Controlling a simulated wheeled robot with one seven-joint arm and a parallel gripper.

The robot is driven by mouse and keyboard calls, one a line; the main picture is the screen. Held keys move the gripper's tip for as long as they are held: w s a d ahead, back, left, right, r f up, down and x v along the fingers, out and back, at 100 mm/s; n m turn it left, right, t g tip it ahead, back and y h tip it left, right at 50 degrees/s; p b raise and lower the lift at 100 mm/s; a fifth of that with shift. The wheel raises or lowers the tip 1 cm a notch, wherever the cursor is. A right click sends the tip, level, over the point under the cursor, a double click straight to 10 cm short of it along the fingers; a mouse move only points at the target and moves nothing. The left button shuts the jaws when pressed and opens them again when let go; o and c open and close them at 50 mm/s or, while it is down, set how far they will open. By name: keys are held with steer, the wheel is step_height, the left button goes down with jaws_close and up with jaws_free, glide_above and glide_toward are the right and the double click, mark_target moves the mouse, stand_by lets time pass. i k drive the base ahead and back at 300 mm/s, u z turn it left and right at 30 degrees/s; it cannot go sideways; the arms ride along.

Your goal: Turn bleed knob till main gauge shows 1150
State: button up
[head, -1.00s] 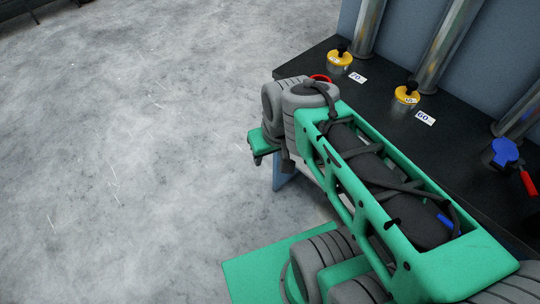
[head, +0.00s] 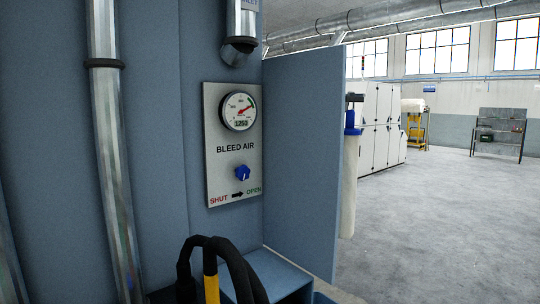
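The blue bleed knob (head: 243,173) sits on a pale panel (head: 222,188) marked BLEED AIR, with SHUT and OPEN and an arrow between them below it. A white pointer line shows on the knob's top. A round gauge (head: 239,111) is on the same panel above the knob. Its small readout looks like 1250, and its red needle points to the upper right, near a green band. I cannot tell whether this is the main gauge. My gripper is out of view, and nothing touches the knob.
A blue side wall (head: 302,150) stands out right of the panel. Black looped hoses (head: 222,255) with a yellow part rise below it, near a blue ledge (head: 275,275). A metal pipe (head: 110,150) runs up at left. Open concrete floor (head: 430,220) lies to the right.

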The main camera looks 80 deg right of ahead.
mark_target(242, 172)
steer(key=z, duration=2.65)
